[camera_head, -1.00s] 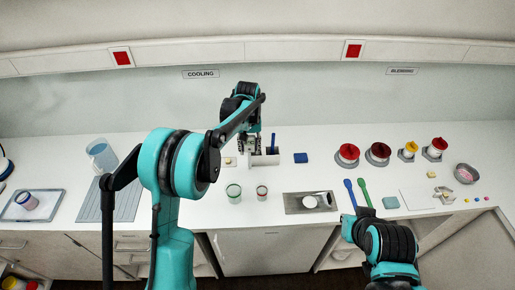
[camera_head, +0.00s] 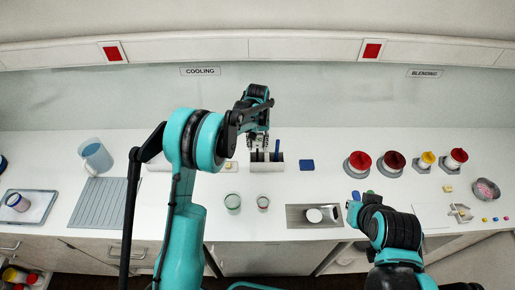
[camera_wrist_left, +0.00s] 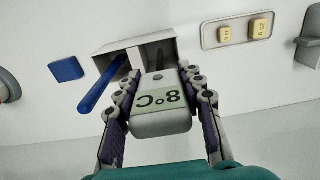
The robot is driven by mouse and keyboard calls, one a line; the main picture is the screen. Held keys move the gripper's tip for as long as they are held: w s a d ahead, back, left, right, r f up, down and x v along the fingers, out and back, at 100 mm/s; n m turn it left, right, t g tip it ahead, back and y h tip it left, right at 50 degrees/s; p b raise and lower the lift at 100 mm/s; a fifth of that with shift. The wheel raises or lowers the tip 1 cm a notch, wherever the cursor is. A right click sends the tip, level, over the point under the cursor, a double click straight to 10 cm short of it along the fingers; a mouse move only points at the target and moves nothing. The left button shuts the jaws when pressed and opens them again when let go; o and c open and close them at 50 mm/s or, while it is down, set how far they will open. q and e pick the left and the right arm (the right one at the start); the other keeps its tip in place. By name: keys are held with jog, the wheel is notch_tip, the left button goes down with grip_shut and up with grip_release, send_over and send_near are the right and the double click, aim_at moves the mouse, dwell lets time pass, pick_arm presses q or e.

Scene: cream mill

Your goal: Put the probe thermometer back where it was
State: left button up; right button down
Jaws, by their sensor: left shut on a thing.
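The probe thermometer (camera_wrist_left: 160,108) is a pale grey body with a green display reading 8°C. My left gripper (camera_head: 258,146) is shut on it, with fingers on both sides of the body in the left wrist view (camera_wrist_left: 160,95). The white two-compartment holder (camera_head: 270,167) stands below; it also shows in the left wrist view (camera_wrist_left: 112,49). The thermometer lines up with one compartment; its probe end is mostly hidden, so I cannot tell how far it reaches in. A blue-handled tool (camera_wrist_left: 101,87) leans in the other compartment.
A blue block (camera_head: 307,165) lies right of the holder. A small tray (camera_wrist_left: 208,37) with yellow weights is beside it. Two cups (camera_head: 232,204) (camera_head: 263,203) and a metal tray (camera_head: 298,215) stand in front. Red-lidded containers (camera_head: 357,163) stand at right.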

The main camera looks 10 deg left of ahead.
pick_arm(q)
notch_tip(320, 180, down, 2)
jog(key=shift+f, duration=0.25)
jog(key=shift+f, duration=0.1)
jog(key=o, duration=1.1)
jog(key=shift+c, duration=0.2)
